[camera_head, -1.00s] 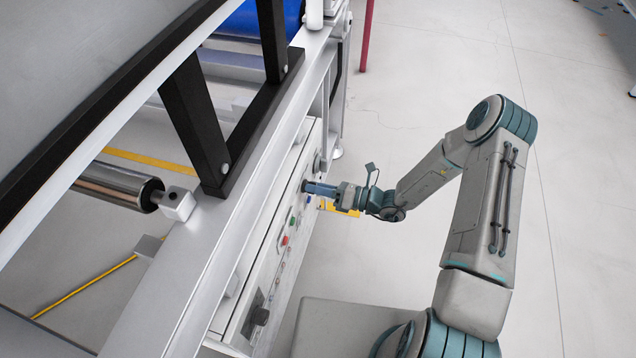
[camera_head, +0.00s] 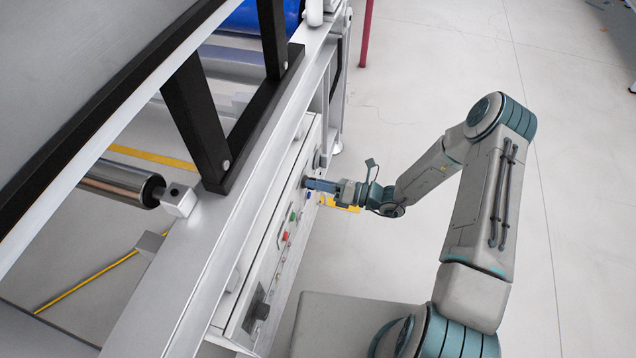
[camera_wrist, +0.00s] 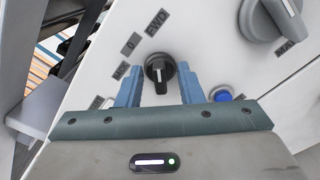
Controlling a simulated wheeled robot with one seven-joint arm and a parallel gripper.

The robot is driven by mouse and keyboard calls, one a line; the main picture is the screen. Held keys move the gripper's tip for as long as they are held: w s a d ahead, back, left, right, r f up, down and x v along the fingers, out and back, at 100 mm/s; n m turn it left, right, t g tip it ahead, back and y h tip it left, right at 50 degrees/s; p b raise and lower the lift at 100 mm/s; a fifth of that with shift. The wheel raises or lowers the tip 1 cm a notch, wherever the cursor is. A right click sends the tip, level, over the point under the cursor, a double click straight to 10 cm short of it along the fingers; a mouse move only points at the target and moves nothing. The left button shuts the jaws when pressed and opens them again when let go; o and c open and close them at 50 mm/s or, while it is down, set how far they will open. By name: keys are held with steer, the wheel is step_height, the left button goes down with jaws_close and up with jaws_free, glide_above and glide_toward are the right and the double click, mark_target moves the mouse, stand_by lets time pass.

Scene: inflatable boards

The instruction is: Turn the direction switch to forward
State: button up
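The direction switch (camera_wrist: 159,72) is a black rotary knob with a white pointer line, on the light control panel (camera_wrist: 205,52). In the wrist view, labels lie up and left of it, one reading "FWD" (camera_wrist: 156,23) and one "0" (camera_wrist: 129,44); another label further left is hard to read. My gripper (camera_wrist: 160,88) has its two blue fingers apart, one on each side of the knob, with visible gaps. In the head view my gripper (camera_head: 308,184) is at the panel and hides the knob.
A larger grey knob (camera_wrist: 270,18) is at upper right in the wrist view. A blue button (camera_wrist: 222,95) is just right of the right finger. Open floor lies right.

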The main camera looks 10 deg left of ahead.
steer(key=s+d+p, duration=0.1)
steer(key=s+d, duration=0.1)
steer(key=d, duration=1.1)
steer(key=shift+d+p, duration=0.3)
steer(key=shift+p, duration=0.1)
steer(key=s+d+r+n+h+p, duration=0.3)
steer(key=r+n, duration=0.6)
steer(key=r, duration=0.8)
steer(key=s+d+r+n+h+p, duration=0.3)
steer(key=s+r+n+h+p, duration=0.5)
steer(key=r, duration=0.9)
steer(key=s+d+r+n+h+p, duration=0.3)
steer(key=r+n+p, duration=0.7)
steer(key=r, duration=0.7)
steer(key=shift+s+d+r+n+h, duration=0.2)
steer(key=shift+s+r+n+h, duration=0.2)
steer(key=shift+s+n+h, duration=1.05)
steer(key=shift+w+m+h, duration=0.25)
steer(key=shift+m+h, duration=0.2)
steer(key=shift+m, duration=0.2)
